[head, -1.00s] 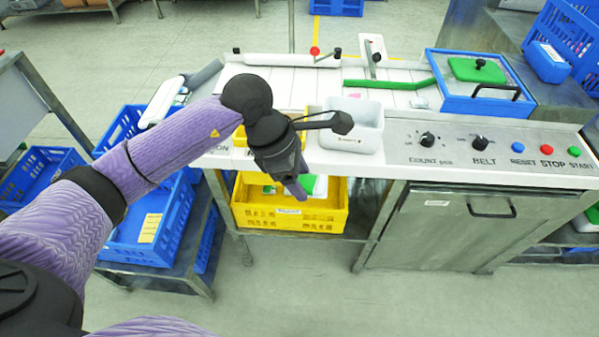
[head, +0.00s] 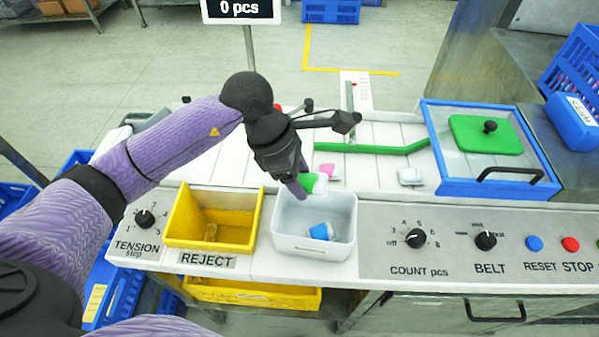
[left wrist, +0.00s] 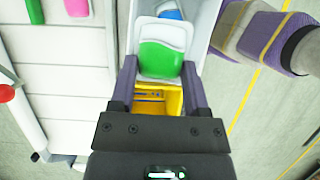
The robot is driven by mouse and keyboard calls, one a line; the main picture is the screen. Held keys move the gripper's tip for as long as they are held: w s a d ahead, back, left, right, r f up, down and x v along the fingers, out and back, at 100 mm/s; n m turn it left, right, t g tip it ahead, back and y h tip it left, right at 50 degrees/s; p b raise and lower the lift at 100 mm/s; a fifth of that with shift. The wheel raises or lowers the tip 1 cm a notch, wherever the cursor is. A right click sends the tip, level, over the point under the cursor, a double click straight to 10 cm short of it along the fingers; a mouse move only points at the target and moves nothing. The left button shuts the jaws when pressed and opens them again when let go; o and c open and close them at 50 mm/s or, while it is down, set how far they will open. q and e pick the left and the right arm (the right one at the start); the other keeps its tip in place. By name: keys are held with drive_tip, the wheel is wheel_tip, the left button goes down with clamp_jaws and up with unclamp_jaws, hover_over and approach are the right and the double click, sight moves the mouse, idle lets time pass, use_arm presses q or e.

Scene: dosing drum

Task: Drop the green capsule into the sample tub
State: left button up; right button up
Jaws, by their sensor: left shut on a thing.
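My left gripper (head: 301,188) is shut on the green capsule (head: 316,183), which has a green part and a white part. In the left wrist view the green capsule (left wrist: 160,58) sits between the two purple fingers. The white sample tub (head: 313,245) stands on the front of the bench. The gripper and capsule are above the tub's back part, near its rear rim. A blue and white capsule (head: 322,231) lies inside the tub. My right gripper is not in view.
A yellow reject bin (head: 190,240) stands just left of the tub. Behind lies a white belt with a green guide bar (head: 370,148), a pink piece (head: 327,171) and a white-grey piece (head: 410,176). A blue-framed box (head: 447,180) with green lid is at right. Knobs line the front panel.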

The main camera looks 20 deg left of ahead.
use_arm(q)
drive_tip(key=shift+w+d, duration=0.1)
drive_tip(key=shift+w, duration=0.1)
drive_tip(key=shift+s+f+b, duration=0.1)
drive_tip(key=shift+f+b, duration=0.2)
drive_tip(key=f+b, duration=0.3)
drive_tip(key=f, duration=0.2)
drive_tip(key=shift+s+f+b, duration=0.1)
drive_tip(key=shift+s+b, duration=0.1)
drive_tip(key=shift+b, duration=0.1)
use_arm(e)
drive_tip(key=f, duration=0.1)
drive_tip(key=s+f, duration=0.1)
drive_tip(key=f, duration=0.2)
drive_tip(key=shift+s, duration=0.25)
use_arm(q)
drive_tip(key=o, duration=1.3)
drive_tip(key=p+v, duration=0.1)
drive_tip(key=v, duration=0.9)
drive_tip(key=shift+p, duration=0.35)
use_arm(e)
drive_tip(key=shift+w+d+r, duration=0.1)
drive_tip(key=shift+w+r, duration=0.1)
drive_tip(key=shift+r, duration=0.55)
